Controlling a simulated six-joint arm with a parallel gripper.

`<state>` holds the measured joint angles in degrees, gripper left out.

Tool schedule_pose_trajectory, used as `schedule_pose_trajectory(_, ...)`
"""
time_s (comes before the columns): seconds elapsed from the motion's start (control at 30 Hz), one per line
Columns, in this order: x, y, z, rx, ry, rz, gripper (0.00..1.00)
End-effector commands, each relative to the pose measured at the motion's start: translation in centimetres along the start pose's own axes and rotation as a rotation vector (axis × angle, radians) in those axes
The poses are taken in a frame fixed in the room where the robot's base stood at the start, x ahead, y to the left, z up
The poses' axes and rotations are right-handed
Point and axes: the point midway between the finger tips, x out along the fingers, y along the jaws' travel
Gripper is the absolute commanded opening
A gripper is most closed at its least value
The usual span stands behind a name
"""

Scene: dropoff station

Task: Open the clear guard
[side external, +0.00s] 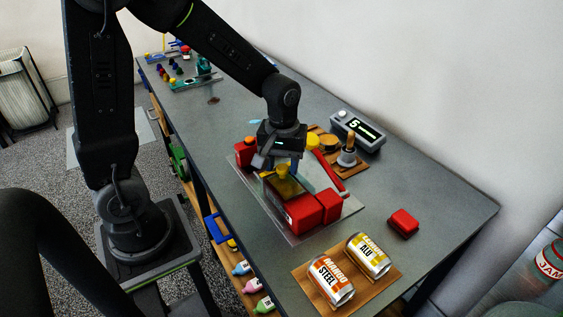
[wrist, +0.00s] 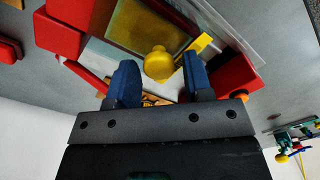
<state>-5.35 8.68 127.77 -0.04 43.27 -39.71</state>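The clear guard (side external: 287,188) is a small yellow-tinted see-through panel with a dark frame, set between the red blocks of a fixture. It also shows in the wrist view (wrist: 140,28). A round yellow knob (wrist: 158,65) stands at its edge. My gripper (wrist: 160,78) has blue fingertips spread apart, with the knob between them and a visible gap on each side. In the side view my gripper (side external: 280,160) is just above the guard and points down; its fingertips are hard to make out there.
The fixture's red block (side external: 310,213) and red lever (side external: 325,170) flank the guard on a clear base plate. Behind stand a wooden board with a handle (side external: 347,157) and a display box (side external: 358,132). Two cans (side external: 331,281) (side external: 368,255) and a red piece (side external: 403,223) lie toward the front right.

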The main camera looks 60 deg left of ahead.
Motion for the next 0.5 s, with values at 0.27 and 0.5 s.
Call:
schedule_pose_trajectory(0.27, 0.1, -0.1, 0.1, 0.001, -0.003, -0.003, 0.57)
schedule_pose_trajectory(0.5, -1.4, 0.0, 0.0, 0.001, 0.0, -0.001, 0.57)
